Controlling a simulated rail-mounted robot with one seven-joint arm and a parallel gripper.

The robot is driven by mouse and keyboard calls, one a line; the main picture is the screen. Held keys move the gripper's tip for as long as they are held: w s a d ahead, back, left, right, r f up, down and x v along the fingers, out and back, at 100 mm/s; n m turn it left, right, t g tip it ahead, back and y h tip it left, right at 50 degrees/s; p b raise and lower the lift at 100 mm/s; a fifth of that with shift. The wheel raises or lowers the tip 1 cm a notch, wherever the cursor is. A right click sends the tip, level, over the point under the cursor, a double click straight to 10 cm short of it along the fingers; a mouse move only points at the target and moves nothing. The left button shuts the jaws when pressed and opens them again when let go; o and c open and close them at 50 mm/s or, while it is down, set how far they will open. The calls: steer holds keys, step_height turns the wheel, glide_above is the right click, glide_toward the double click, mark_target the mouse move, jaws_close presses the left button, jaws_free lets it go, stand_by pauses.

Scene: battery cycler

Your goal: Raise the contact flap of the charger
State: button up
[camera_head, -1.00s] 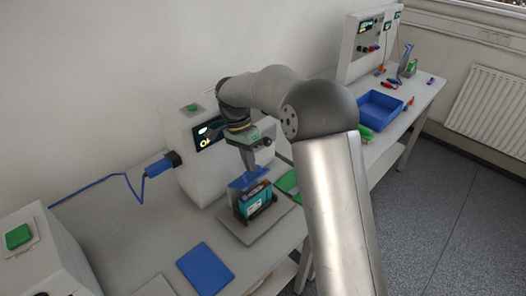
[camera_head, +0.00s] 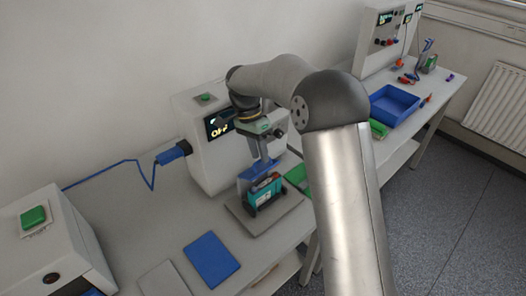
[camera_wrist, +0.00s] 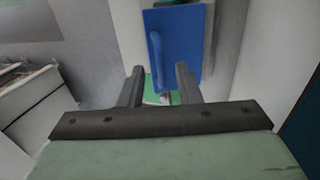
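The charger (camera_head: 190,135) is a white box with a lit screen and a green button on top. Its blue contact flap (camera_head: 249,174) sits low at its front, just above a teal battery pack (camera_head: 264,194) on a grey plate (camera_head: 240,213). My gripper (camera_head: 262,154) points down right above the flap. In the wrist view the blue flap (camera_wrist: 182,50) lies ahead of my gripper (camera_wrist: 160,72). Its raised blue handle bar (camera_wrist: 156,55) lines up between the two spread fingers. Whether they touch it I cannot tell.
A blue plug (camera_head: 172,154) and cable are at the charger's left side. A blue mat (camera_head: 211,259) lies in front on the table. Another white box (camera_head: 45,245) stands at the left. A blue tray (camera_head: 394,104) is on the right, beyond my arm.

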steer(key=shift+r+b, duration=0.35)
steer(key=s+d+r+b, duration=0.3)
steer(key=s+r+b, duration=0.2)
steer(key=s+r, duration=0.7)
steer(key=shift+s+d+b, duration=0.25)
steer(key=shift+s+b, duration=0.15)
steer(key=shift+s, duration=0.4)
